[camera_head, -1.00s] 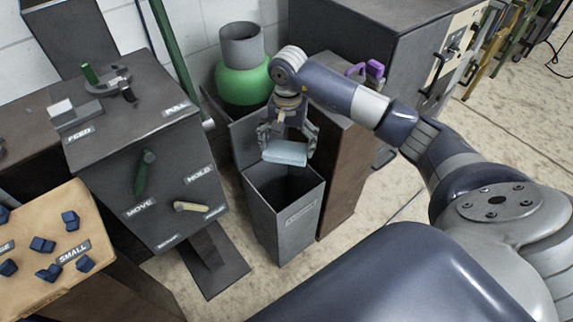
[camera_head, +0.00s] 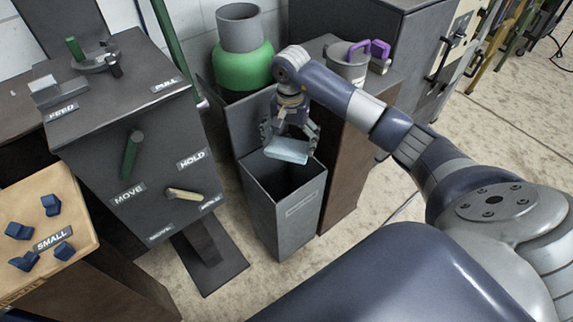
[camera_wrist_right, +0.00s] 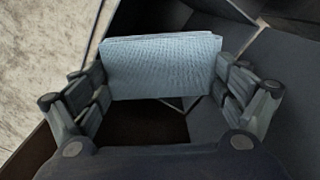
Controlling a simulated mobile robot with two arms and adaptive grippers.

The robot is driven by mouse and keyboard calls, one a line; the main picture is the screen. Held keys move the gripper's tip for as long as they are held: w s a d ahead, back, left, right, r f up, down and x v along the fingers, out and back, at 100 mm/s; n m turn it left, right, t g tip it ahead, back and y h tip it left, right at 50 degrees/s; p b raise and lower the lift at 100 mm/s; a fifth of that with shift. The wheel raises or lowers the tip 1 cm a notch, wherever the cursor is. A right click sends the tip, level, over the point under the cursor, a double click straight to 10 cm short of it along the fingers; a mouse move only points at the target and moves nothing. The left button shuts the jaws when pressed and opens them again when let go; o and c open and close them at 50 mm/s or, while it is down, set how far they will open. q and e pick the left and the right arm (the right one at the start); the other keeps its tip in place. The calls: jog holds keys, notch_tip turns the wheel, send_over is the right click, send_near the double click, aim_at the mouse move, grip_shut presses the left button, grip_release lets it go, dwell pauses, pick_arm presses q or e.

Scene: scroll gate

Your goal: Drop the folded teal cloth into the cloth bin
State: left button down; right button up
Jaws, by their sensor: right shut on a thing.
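The folded cloth (camera_head: 287,151) is pale blue-teal and hangs level below my right gripper (camera_head: 290,138). The right wrist view shows the cloth (camera_wrist_right: 162,66) between the two fingers of the right gripper (camera_wrist_right: 162,85), which are shut on its ends. The cloth bin (camera_head: 291,215) is a tall grey open-topped box with a label on its front. The cloth is over the bin's opening, near its back edge. The bin's inside is dark and its floor cannot be made out. My left gripper is not in view.
A grey machine with levers (camera_head: 130,140) stands left of the bin. A green round vessel (camera_head: 245,68) stands behind it. A brown cabinet (camera_head: 345,165) with a metal mug (camera_head: 348,65) is close on the right. A tan table (camera_head: 40,215) holds several dark blue blocks.

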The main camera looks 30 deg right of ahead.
jog(key=shift+f+b, duration=0.3)
jog(key=shift+f, duration=0.55)
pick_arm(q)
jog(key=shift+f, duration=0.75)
pick_arm(e)
jog(key=o, duration=0.7)
jog(key=shift+o, duration=0.2)
jog(key=shift+r, duration=0.1)
notch_tip(320, 180, up, 12)
